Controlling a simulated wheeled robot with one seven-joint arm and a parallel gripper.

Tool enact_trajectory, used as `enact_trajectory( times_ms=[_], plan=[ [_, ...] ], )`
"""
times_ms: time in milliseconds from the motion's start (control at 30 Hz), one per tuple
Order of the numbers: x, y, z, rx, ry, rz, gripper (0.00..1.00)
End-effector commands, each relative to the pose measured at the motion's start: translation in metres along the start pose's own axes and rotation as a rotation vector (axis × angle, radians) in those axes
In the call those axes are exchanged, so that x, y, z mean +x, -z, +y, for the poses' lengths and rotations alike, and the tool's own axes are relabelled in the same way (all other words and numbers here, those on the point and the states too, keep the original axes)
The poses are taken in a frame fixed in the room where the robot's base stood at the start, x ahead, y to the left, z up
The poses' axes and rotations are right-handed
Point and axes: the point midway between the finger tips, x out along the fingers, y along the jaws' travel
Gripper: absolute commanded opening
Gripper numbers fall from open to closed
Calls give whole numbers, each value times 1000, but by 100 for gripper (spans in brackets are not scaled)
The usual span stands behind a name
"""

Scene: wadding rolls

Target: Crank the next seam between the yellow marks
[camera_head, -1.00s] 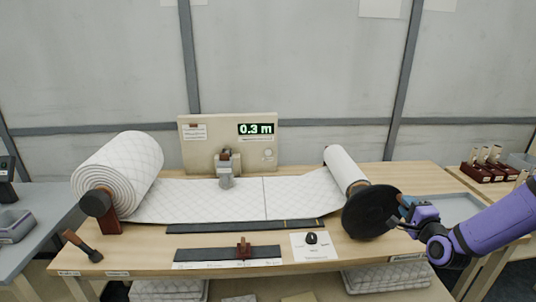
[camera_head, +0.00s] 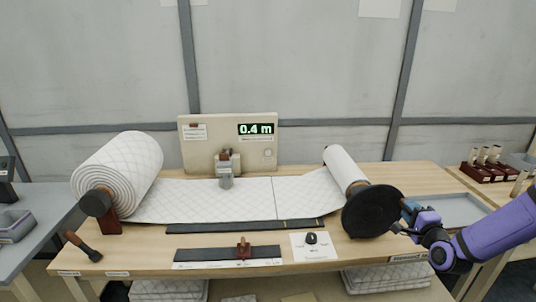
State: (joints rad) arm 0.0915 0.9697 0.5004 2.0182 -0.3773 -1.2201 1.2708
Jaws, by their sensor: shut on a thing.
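White quilted wadding (camera_head: 235,200) runs flat from a large roll (camera_head: 125,170) at the left to a smaller take-up roll (camera_head: 345,168) at the right. A thin seam line (camera_head: 274,198) crosses the web right of its middle. The display (camera_head: 256,129) reads 0.4 m.
A measuring head (camera_head: 225,172) stands over the web. A second dark strip with a red-brown handle (camera_head: 243,247), a paper sheet with a black object (camera_head: 311,240) and a dark-headed tool (camera_head: 83,246) lie in front. A grey tray (camera_head: 455,208) is behind my arm.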

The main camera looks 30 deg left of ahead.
Motion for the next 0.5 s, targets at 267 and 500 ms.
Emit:
enact_trajectory(
  times_ms=[267,500],
  plan=[
    [-1,5,12,2,-3,-1,10],
    [0,5,12,1,-2,-1,10]
  ],
)
